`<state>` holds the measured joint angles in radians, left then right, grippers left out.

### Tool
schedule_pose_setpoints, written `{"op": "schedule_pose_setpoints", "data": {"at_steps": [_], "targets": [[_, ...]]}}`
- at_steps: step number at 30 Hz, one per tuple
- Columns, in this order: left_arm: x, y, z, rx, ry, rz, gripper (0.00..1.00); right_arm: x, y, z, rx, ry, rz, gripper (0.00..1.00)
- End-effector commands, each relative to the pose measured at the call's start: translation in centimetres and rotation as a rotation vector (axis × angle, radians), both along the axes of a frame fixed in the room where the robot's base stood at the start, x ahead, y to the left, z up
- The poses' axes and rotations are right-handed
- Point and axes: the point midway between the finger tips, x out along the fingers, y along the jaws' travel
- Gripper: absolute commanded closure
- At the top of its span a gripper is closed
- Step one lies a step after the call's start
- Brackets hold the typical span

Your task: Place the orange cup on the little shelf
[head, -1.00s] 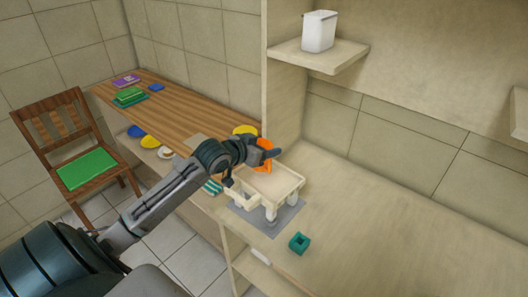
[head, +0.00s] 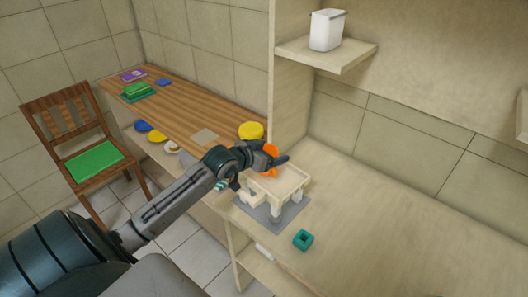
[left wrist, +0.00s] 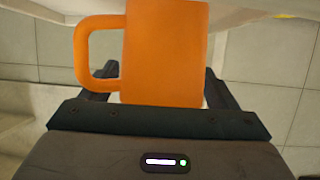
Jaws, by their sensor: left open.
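The orange cup (head: 270,150) is at the small cream stand on legs (head: 292,188), near its far left edge. My left gripper (head: 272,160) is at the cup and hides part of it. In the left wrist view the cup (left wrist: 165,50) fills the middle, its handle on the left. The left gripper's open fingers (left wrist: 160,88) spread to either side of it. Whether they touch the cup I cannot tell. A pale wall shelf (head: 345,62) carries a white container (head: 327,30). My right gripper is not in view.
The stand is on a grey mat (head: 268,219) at the counter's left end. A teal block (head: 303,239) is in front of it. A yellow object (head: 251,131) is behind the gripper on the wooden table (head: 195,112). The counter's right side is clear.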

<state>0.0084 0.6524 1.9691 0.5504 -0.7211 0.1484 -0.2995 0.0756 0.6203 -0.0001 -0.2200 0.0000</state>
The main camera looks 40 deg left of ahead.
Motion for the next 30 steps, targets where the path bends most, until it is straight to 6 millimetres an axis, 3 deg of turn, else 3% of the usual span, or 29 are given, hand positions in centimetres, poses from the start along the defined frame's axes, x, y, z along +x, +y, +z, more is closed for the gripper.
{"op": "schedule_pose_setpoints", "data": {"at_steps": [17, 25, 30], "targets": [[-5.8, 0.9, 2.4, 0.008, 0.003, -0.005, 0.18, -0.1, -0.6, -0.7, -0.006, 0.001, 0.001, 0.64], [-8.4, 1.2, 3.6, 0.006, 0.003, -0.007, 0.18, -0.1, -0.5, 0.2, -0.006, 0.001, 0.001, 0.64], [-9.7, 1.7, 4.5, 0.008, 0.002, 0.005, 0.18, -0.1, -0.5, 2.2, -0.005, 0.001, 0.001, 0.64]]}}
